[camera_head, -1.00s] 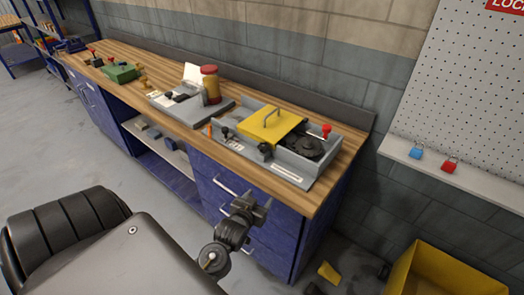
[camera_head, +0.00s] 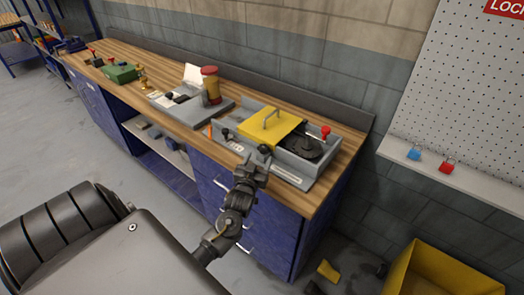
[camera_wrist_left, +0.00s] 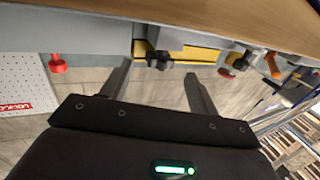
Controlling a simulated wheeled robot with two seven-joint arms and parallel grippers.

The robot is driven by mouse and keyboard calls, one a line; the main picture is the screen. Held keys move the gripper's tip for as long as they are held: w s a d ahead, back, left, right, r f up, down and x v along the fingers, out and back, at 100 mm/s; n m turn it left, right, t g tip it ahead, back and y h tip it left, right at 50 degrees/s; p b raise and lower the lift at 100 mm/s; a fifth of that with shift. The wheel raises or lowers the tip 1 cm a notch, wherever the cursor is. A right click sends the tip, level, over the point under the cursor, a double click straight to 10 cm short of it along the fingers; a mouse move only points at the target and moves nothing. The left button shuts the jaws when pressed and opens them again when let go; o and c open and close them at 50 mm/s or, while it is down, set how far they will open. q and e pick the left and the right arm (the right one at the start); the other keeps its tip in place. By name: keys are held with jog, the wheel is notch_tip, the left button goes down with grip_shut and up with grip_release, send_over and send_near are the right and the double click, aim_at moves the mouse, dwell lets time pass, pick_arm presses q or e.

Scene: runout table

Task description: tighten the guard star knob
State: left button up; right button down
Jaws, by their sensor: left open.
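The black star knob (camera_head: 264,150) sits on the front of the grey machine housing (camera_head: 291,178), below the yellow guard plate (camera_head: 281,122) with its handle. My left gripper (camera_head: 255,165) is open and empty, just in front of and below the knob. In the left wrist view the star knob (camera_wrist_left: 159,61) appears between the two spread fingertips of my left gripper (camera_wrist_left: 160,70), beyond them and apart from the fingers as far as I can tell. My right gripper is not in view.
A red-topped lever (camera_head: 326,131) stands at the housing's right, beside a dark round disc (camera_head: 305,148). A smaller black knob (camera_head: 225,134) and an orange handle (camera_head: 209,131) are at the left. Another device with a red-capped jar (camera_head: 211,86) stands further left. A yellow bin (camera_head: 440,272) is on the floor.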

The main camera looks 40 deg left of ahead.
aim_at(261, 152)
pick_arm(q)
jog(key=shift+p+x, duration=0.4)
jog(key=shift+x, duration=1.9)
jog(key=c, duration=1)
